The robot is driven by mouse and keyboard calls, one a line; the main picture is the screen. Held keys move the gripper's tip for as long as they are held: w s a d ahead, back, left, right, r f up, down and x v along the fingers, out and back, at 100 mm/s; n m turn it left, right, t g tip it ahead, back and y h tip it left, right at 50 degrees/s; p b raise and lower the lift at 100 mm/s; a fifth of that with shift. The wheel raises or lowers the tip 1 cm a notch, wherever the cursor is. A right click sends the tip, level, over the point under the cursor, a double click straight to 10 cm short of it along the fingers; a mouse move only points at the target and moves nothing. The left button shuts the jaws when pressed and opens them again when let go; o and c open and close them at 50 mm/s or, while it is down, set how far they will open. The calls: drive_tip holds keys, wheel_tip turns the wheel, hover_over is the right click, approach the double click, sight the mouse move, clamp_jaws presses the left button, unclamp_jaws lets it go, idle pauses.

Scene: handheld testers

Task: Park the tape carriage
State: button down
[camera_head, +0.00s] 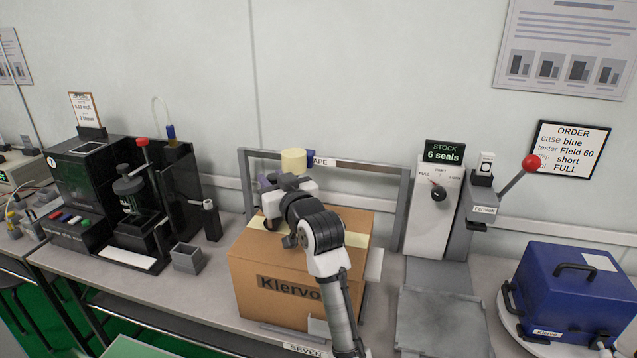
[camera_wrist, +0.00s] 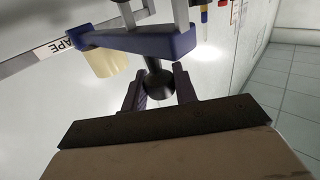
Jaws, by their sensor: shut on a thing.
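The tape carriage (camera_wrist: 140,42) is a blue-purple bracket with a pale yellow tape roll (camera_wrist: 103,63) and a round black knob (camera_wrist: 158,82), seen in the wrist view. My gripper (camera_wrist: 160,90) is shut on the knob, with one finger on each side. In the head view the tape roll (camera_head: 293,161) sits at the grey gantry frame (camera_head: 246,196) labelled TAPE, above the back of the cardboard box (camera_head: 258,265). My arm hides most of the carriage and the fingers there. The box has a pale tape strip on its top.
A black tester press (camera_head: 130,205) and a small grey bin (camera_head: 187,258) stand left of the box. To the right are the seal dispenser (camera_head: 433,225), a red-knobbed lever (camera_head: 531,163), a grey plate (camera_head: 440,318) and a blue case (camera_head: 575,295). The gantry posts flank the box.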

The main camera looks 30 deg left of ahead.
drive_tip(key=s+a+p, duration=0.1)
drive_tip(key=s+a, duration=0.1)
drive_tip(key=a, duration=0.6)
drive_tip(key=s+a+p, duration=0.1)
drive_tip(key=s+a, duration=0.2)
drive_tip(key=a, duration=0.5)
drive_tip(key=shift+a, duration=0.3)
drive_tip(key=shift+r, duration=0.1)
drive_tip(key=c, duration=1.4)
unclamp_jaws()
drive_tip(key=shift+o, duration=1.3)
drive_tip(key=shift+a, duration=0.25)
drive_tip(key=shift+d, duration=0.15)
